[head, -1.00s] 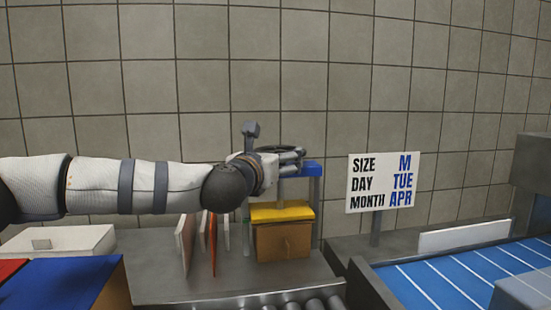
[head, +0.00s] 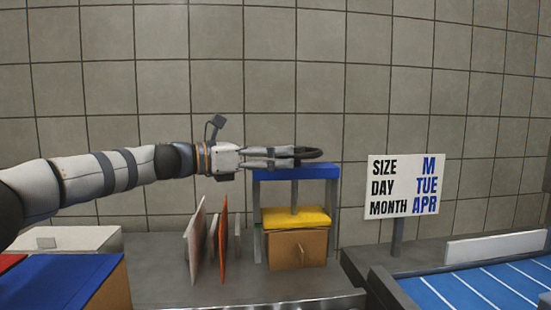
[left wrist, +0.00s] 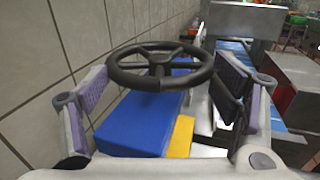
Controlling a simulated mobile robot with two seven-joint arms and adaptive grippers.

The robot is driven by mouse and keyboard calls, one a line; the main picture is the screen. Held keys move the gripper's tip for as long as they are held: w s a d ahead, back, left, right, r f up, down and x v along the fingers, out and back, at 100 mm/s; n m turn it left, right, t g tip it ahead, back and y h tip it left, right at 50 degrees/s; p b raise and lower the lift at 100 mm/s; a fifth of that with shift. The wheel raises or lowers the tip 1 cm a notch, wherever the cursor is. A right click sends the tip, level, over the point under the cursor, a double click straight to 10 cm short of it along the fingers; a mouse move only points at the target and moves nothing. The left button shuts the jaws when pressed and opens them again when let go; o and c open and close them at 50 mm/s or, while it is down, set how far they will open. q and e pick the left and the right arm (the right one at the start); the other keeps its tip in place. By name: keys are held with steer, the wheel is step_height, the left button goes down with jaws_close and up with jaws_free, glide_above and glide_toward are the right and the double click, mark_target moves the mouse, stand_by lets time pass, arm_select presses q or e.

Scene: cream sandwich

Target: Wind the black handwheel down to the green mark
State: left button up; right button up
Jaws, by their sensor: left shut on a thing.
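The black handwheel (head: 314,153) lies flat on top of a press with a blue crossbar (head: 318,172). My left gripper (head: 288,158) reaches in from the left and is shut on the wheel's rim, level with it. In the left wrist view the wheel (left wrist: 150,84) shows its spokes and hub between the two fingers. Below the crossbar, a spindle (head: 294,194) runs down to a yellow plate (head: 298,218), which sits on or just over a brown box (head: 290,250). A small green patch shows by the left post, partly hidden. My right gripper is not in view.
Thin upright boards (head: 224,238) stand left of the press. A sign (head: 405,185) on a post stands right of it. A blue conveyor (head: 480,290) is at the lower right, and a white box (head: 62,240) at the left. The tiled wall is close behind.

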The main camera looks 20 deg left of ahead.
arm_select(q)
steer(key=shift+w+m+g+h, duration=0.15)
steer(key=shift+m+g+h, duration=0.25)
steer(key=shift+g, duration=0.1)
steer(key=o, duration=1.1)
steer(key=shift+w+d, duration=0.1)
steer(key=v, duration=1.2)
